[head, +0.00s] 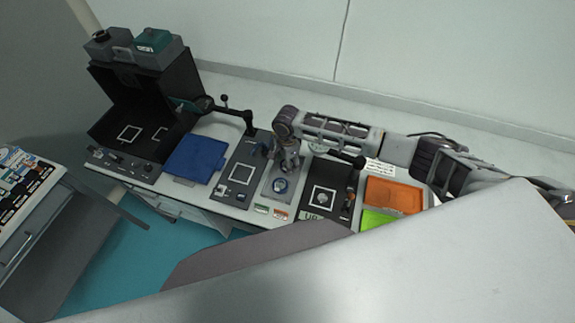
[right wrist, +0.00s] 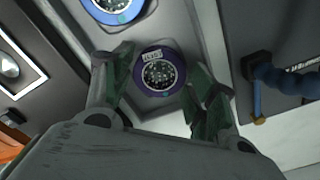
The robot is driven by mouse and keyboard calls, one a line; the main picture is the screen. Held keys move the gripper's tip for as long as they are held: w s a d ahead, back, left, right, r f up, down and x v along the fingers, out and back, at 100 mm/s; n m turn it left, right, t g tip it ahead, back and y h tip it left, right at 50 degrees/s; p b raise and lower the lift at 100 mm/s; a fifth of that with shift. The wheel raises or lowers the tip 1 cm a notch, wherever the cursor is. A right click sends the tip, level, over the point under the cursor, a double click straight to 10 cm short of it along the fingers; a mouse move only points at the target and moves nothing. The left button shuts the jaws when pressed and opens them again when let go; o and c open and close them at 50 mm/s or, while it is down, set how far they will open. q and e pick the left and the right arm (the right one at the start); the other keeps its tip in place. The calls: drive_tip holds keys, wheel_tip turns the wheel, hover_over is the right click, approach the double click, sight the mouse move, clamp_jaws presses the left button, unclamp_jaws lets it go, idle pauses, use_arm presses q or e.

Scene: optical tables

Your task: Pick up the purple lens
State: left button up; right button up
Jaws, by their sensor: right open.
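The purple lens (right wrist: 160,72), a round disc with a purple rim, a dark speckled centre and a small white label, lies on a grey surface in the right wrist view. My right gripper (right wrist: 160,92) is open, with one green-tipped finger on each side of the lens. Whether the fingers touch its rim I cannot tell. In the head view my right gripper (head: 287,164) points down over a grey tray (head: 270,194) and hides the purple lens. My left gripper is not in view.
A blue-rimmed lens (head: 280,185) lies close by on the same tray; it also shows in the right wrist view (right wrist: 115,8). A black-armed lamp (head: 247,122) stands left of the gripper. A blue mat (head: 197,158) and an orange tray (head: 393,195) lie further out.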

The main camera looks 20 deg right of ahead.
drive_tip(key=shift+f, duration=0.3)
drive_tip(key=c, duration=0.7)
drive_tip(key=shift+r, duration=0.15)
wheel_tip(320, 180, up, 10)
drive_tip(key=shift+b, duration=0.35)
idle(0.3)
idle(0.3)
